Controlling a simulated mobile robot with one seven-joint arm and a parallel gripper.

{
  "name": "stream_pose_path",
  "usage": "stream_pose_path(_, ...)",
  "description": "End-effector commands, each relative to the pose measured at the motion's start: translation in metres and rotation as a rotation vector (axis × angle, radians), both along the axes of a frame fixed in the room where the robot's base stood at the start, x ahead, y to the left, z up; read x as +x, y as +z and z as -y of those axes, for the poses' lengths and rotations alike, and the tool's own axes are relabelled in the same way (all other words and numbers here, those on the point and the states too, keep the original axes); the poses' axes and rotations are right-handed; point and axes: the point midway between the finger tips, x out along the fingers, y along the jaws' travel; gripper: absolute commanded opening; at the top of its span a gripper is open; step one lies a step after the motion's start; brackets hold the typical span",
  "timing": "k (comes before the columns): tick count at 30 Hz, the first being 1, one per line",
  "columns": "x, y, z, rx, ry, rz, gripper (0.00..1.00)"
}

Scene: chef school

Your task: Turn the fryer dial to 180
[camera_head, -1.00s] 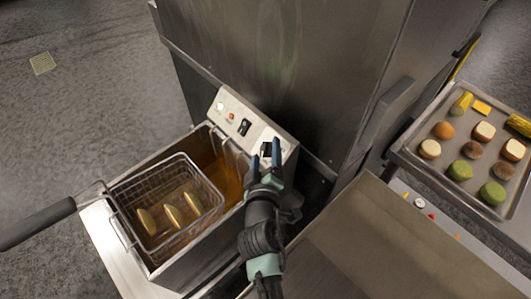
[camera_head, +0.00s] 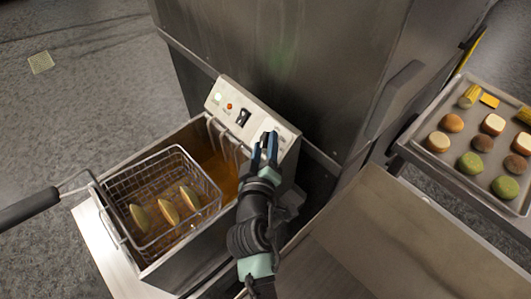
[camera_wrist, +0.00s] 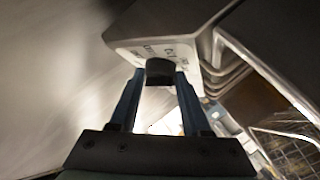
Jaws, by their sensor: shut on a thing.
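The fryer (camera_head: 190,238) stands left of centre in the head view, its sloped control panel (camera_head: 222,108) at the back. The panel carries a green light, a red light and a black switch (camera_head: 243,117). The dark round dial (camera_wrist: 159,71) shows in the wrist view between the tips of my gripper (camera_wrist: 158,82), which is shut on it. In the head view my gripper (camera_head: 265,146) is at the panel's right end and hides the dial. Small scale marks show around the dial, but I cannot read its setting.
A wire basket (camera_head: 196,160) with several potato wedges sits in the fryer's oil, its black handle reaching left. A tray (camera_head: 404,150) of food stands at the right. A tall steel cabinet (camera_head: 290,60) rises behind the panel.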

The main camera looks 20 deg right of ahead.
Motion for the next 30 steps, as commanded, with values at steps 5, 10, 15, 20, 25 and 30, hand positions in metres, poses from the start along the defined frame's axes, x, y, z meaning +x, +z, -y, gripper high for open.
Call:
stream_pose_path(5, 0.0016, -0.006, -0.0018, 0.011, -0.037, 0.046, 0.0)
stream_pose_path(10, 0.002, -0.0061, -0.0028, 0.027, -0.077, 0.085, 0.0)
stream_pose_path(15, 0.0018, -0.0033, -0.0035, 0.039, -0.109, 0.119, 0.0)
stream_pose_path(20, 0.0008, -0.0004, -0.0033, 0.044, -0.123, 0.13, 0.0)
stream_pose_path(25, 0.0007, 0.0011, -0.0033, 0.046, -0.124, 0.131, 0.0)
stream_pose_path(30, 0.0006, 0.0011, -0.0032, 0.046, -0.125, 0.13, 0.55)
